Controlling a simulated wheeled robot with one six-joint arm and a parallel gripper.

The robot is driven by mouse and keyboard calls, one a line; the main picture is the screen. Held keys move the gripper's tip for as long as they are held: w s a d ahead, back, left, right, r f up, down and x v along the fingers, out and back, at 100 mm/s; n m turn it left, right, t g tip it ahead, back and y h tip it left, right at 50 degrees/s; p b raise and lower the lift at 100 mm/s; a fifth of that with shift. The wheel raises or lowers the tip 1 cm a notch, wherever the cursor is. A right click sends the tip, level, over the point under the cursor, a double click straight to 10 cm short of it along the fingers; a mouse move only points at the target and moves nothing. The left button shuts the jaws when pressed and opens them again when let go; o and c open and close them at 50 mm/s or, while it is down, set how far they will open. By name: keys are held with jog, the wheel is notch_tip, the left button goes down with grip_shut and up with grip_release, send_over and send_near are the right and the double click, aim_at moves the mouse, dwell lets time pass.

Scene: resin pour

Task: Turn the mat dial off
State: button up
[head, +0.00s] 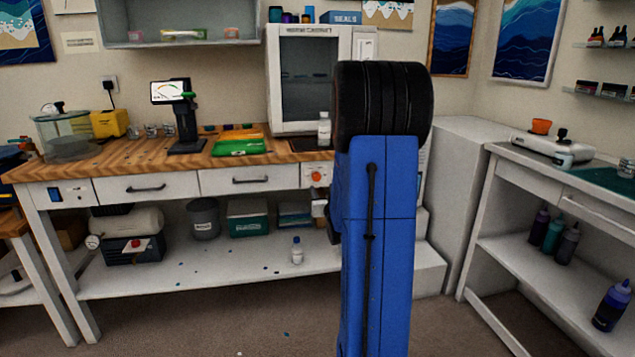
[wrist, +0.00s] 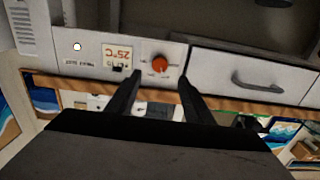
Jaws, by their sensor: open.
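The orange mat dial (head: 317,176) sits on the white bench front, just left of my blue arm in the head view. The dial's pointer setting is too small to read. My arm hides most of the gripper in the head view.
A drawer with a dark handle (wrist: 257,82) is beside the dial panel. The wooden worktop (head: 110,165) carries a white cabinet (head: 308,75) and a white bottle (head: 324,130). A lower shelf (head: 200,268) holds containers. The floor in front is mostly clear.

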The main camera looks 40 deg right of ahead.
aim_at(317, 178)
jog(key=x, duration=0.9)
jog(key=shift+w+d, duration=0.15)
jog(key=shift+c, duration=0.2)
jog(key=c, duration=1)
